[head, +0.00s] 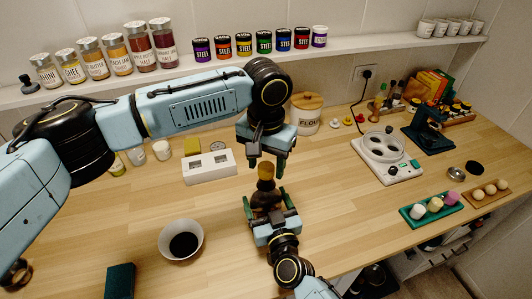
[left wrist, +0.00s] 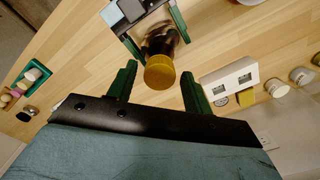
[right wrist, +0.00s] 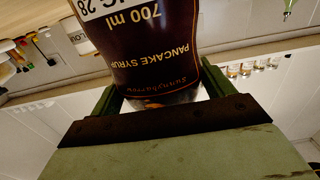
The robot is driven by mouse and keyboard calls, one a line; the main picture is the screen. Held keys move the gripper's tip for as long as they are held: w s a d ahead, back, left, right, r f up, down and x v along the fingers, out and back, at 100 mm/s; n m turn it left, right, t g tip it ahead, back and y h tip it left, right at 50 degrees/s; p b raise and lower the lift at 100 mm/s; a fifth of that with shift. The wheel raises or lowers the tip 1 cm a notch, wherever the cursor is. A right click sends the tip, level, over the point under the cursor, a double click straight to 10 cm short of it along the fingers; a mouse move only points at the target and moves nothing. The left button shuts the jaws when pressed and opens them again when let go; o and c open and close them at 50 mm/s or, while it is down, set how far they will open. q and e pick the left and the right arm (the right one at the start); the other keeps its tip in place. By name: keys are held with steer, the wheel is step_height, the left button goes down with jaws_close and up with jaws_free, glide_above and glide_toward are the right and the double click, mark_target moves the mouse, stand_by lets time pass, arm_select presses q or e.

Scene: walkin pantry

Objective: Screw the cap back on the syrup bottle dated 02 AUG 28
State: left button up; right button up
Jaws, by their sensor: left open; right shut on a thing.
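The dark syrup bottle (head: 266,196) stands upright on the counter in the head view, with a yellow-brown cap (head: 266,171) on top. I cannot tell how tightly the cap sits. My right gripper (head: 265,206) is shut on the bottle's body. In the right wrist view the bottle (right wrist: 145,45) appears upside down, with "PANCAKE SYRUP", "700 ml" and a cut-off date ending in "G 28". My left gripper (head: 267,161) is open just above the cap. In the left wrist view the cap (left wrist: 159,73) lies between its two spread fingers, touching neither.
A white bowl of dark liquid (head: 187,240) stands left of the bottle. A white block with two openings (head: 209,168) and a flour canister (head: 306,113) are behind. A white hotplate device (head: 388,155) and a green tray (head: 431,209) are to the right. Counter around the bottle is clear.

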arm_select(q)
steer(key=shift+c, duration=0.2)
arm_select(e)
steer(key=shift+f, duration=0.1)
arm_select(q)
steer(key=c, duration=1)
steer(key=m, duration=0.4)
steer(key=shift+m, duration=0.4)
steer(key=m, duration=0.3)
steer(key=o, duration=1.2)
step_height(320, 180, up, 12)
